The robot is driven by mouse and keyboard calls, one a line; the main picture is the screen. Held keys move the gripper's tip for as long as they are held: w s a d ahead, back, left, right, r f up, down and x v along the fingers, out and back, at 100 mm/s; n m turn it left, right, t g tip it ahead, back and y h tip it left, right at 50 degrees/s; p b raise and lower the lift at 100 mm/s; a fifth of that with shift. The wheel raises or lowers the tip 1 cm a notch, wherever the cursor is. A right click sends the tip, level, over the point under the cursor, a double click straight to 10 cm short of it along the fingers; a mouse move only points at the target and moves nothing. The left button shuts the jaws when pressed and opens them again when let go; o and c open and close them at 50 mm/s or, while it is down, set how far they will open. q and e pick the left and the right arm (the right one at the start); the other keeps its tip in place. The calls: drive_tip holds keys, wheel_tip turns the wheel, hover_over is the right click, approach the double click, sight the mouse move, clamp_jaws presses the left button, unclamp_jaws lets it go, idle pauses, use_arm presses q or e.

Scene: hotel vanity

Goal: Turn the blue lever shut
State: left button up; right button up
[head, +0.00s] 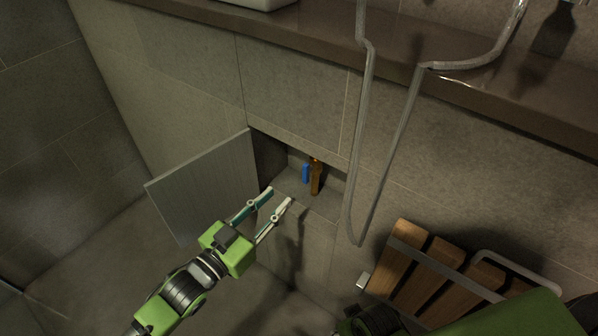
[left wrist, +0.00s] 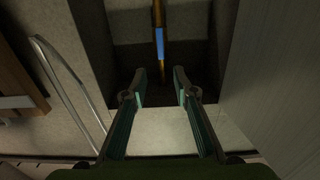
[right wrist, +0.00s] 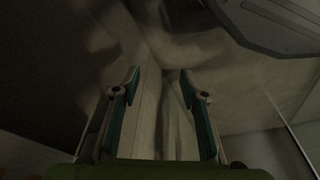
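The blue lever (head: 305,172) is inside a recessed opening in the tiled wall, beside an upright brown-orange pipe (head: 316,178). In the left wrist view the lever (left wrist: 159,44) lies in line with the pipe (left wrist: 157,14), ahead of and between the fingertips. My left gripper (head: 281,196) is open and empty at the mouth of the opening, short of the lever. It also shows open in the left wrist view (left wrist: 159,75). My right gripper (right wrist: 160,84) is open and empty in the right wrist view, away from the lever.
A grey hatch door (head: 205,185) stands open left of the opening. A wooden slatted seat (head: 430,270) is at lower right. The counter (head: 320,40) runs above. Floor at lower left is clear.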

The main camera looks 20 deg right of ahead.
sight(304, 171)
use_arm(q)
drive_tip(key=b+x, duration=0.1)
drive_tip(key=x, duration=0.9)
drive_tip(key=shift+w+b, duration=0.1)
drive_tip(key=shift+b, duration=0.2)
drive_tip(key=shift+w+d, duration=0.3)
drive_tip(key=shift+d, duration=0.1)
drive_tip(key=shift+w+d, duration=0.1)
use_arm(e)
drive_tip(key=w+v, duration=0.1)
drive_tip(key=v, duration=0.5)
drive_tip(key=shift+w+r, duration=0.4)
drive_tip(key=shift+r, duration=0.1)
use_arm(q)
drive_tip(key=shift+c, duration=1)
clamp_jaws()
use_arm(e)
drive_tip(key=shift+r, duration=0.4)
